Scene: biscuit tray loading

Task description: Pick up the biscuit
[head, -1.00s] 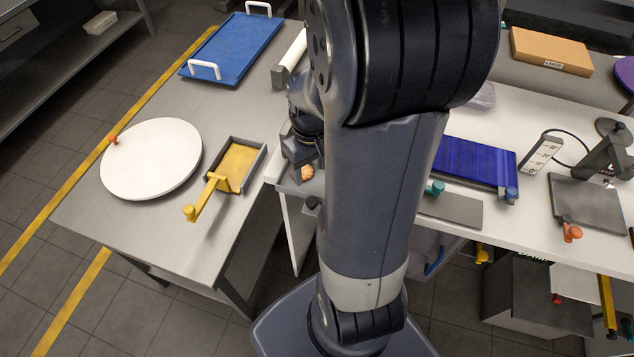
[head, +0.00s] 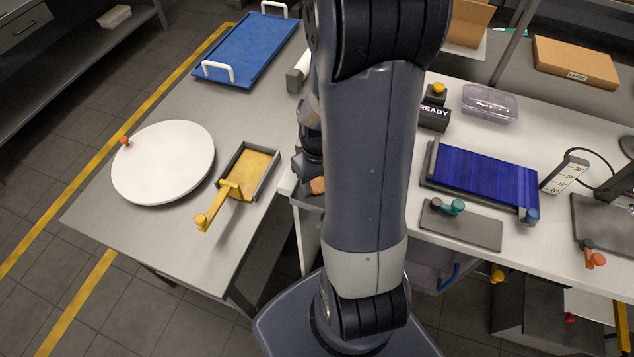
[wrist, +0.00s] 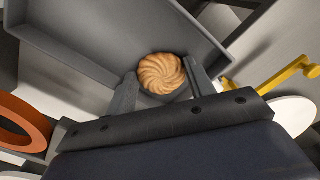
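The biscuit (wrist: 162,73) is round, golden-brown and swirled. My gripper (wrist: 160,68) is open, with one finger on each side of the biscuit. The fingertips are very near its edges; I cannot tell whether they touch it. In the head view my arm covers much of this spot. Only part of the biscuit (head: 317,185) shows below my gripper (head: 312,172), at the left end of the white counter.
A yellow-floored tray with a yellow handle (head: 228,190), a white round plate (head: 165,160) and a blue tray (head: 243,50) are on the steel table at left. A blue slatted panel (head: 485,178) and a clear box (head: 489,103) are on the white counter at right.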

